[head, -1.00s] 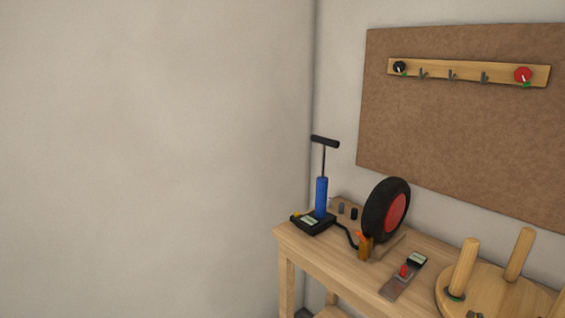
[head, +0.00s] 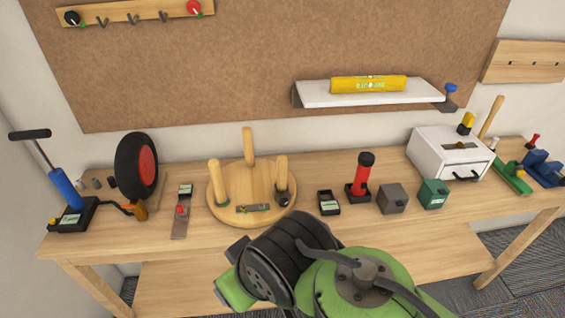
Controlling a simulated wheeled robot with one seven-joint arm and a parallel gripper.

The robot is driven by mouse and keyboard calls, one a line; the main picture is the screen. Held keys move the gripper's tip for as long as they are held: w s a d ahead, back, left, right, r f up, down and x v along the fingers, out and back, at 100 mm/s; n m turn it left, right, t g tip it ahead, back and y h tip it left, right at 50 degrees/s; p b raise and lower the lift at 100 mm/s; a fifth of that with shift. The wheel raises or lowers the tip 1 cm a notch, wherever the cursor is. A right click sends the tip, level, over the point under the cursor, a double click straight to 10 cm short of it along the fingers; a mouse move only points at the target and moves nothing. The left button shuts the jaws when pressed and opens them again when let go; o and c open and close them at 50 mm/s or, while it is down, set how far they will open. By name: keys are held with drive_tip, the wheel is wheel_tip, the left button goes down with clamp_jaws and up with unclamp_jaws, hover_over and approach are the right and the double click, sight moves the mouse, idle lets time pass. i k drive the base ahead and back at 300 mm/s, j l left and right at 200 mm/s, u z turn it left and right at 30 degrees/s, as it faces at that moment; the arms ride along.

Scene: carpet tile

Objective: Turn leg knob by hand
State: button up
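A round wooden stool (head: 226,207) lies upside down on the workbench, its three legs pointing up. The left leg (head: 216,178), back leg (head: 248,147) and right leg (head: 281,172) stand on its underside. A small dark knob (head: 283,199) sits at the foot of the right leg; its details are too small to tell. A metal plate with dark parts (head: 253,208) lies at the front of the disc. My green and black arm fills the bottom centre, in front of the bench and apart from the stool. I cannot make out my gripper's fingers.
A black tray (head: 328,203), a red cylinder (head: 362,175), small boxes and a white drawer box (head: 435,160) stand right.

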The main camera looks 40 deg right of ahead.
sight(284, 202)
drive_tip(key=l+z, duration=0.1)
drive_tip(key=z, duration=1.15)
drive_tip(key=i+j, duration=0.05)
